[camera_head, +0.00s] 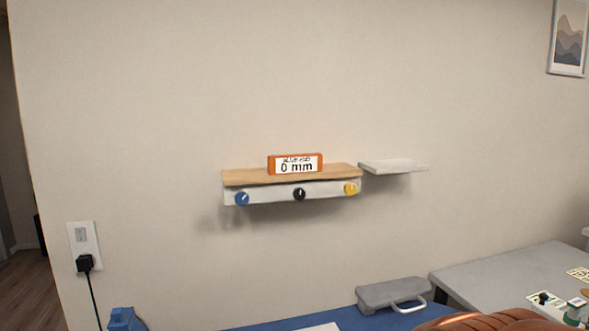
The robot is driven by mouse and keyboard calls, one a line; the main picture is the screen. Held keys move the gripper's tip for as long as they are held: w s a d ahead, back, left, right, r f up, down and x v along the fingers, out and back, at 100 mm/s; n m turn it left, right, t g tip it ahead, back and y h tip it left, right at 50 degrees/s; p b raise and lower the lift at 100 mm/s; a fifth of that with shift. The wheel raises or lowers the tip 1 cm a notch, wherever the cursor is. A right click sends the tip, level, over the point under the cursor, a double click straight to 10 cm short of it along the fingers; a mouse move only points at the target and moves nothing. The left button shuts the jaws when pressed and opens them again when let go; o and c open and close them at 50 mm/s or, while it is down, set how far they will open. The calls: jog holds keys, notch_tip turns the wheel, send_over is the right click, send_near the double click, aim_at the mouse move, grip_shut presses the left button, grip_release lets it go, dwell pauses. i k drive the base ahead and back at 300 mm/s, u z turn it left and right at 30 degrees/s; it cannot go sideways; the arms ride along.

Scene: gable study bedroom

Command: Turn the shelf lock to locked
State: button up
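A wall shelf (240,178) with a wooden top is mounted on the wall in the middle of the head view. Its pale front panel (270,193) carries a blue knob (242,199) at left, a black knob (299,194) in the middle and a yellow knob (350,188) at right. Each knob has a pale mark, too small to read for certain. I cannot tell which knob is the lock. My gripper does not show.
A small white ledge (395,166) juts out right of the shelf. Below are a blue surface (345,319) with a grey handled case (393,293), a brown rounded object (490,321) and a grey table (510,280). A plug (85,263) with a cord is at left.

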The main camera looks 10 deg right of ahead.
aim_at(299, 194)
jog(key=z, duration=0.2)
jog(key=k, duration=0.35)
jog(key=u, duration=1.25)
jog(key=i, duration=0.95)
jog(key=z, duration=0.25)
